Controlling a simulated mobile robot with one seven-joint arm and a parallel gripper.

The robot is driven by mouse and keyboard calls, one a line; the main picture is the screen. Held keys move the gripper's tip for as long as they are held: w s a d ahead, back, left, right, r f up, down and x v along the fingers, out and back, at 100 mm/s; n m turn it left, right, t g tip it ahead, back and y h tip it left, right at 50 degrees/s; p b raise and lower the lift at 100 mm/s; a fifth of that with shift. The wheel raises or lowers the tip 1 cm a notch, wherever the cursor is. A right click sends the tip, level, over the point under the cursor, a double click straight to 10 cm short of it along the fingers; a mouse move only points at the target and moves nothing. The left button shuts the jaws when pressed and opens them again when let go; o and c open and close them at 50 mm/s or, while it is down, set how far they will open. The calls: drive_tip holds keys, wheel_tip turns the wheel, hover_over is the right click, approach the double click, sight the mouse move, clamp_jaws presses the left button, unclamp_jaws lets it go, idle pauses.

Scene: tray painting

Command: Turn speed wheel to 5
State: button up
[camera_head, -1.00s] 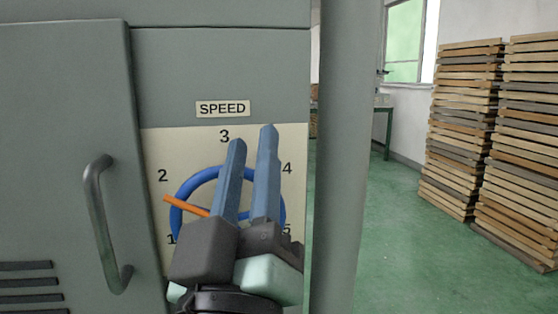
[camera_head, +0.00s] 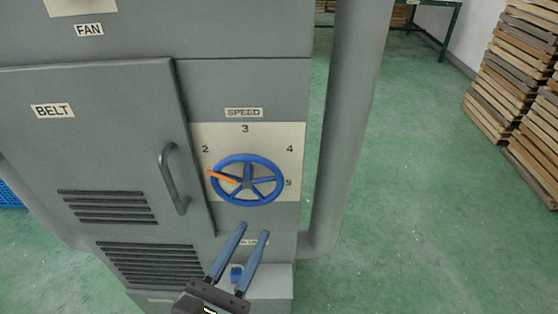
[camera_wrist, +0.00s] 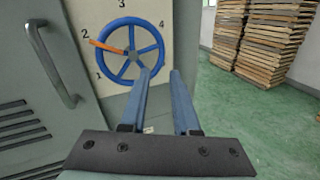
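The blue speed wheel (camera_head: 247,183) with several spokes is on a pale dial plate (camera_head: 285,140) under the SPEED label (camera_head: 244,113). Its orange pointer (camera_head: 222,177) points left, a little below the numeral 2. Numerals 3, 4 and 5 show too; 1 is readable in the wrist view. The wheel (camera_wrist: 128,56) is whole in the wrist view, pointer (camera_wrist: 104,46) near 2. My gripper (camera_head: 254,228) is below the wheel, apart from it in the head view. Its two blue fingers are apart with nothing between them; they also show in the wrist view (camera_wrist: 159,70).
A cabinet door with a handle (camera_head: 172,178) is left of the wheel. A grey column (camera_head: 345,130) stands to the right. A ledge with a small blue part (camera_head: 236,272) lies below, partly behind my fingers. Wooden frame stacks (camera_head: 515,70) are at far right; green floor is clear.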

sight(277, 186)
drive_tip(key=shift+n, duration=0.3)
drive_tip(key=x, duration=1.2)
drive_tip(key=shift+w+d+f, duration=0.1)
drive_tip(key=shift+w+d, duration=0.15)
drive_tip(key=shift+w, duration=0.05)
clamp_jaws()
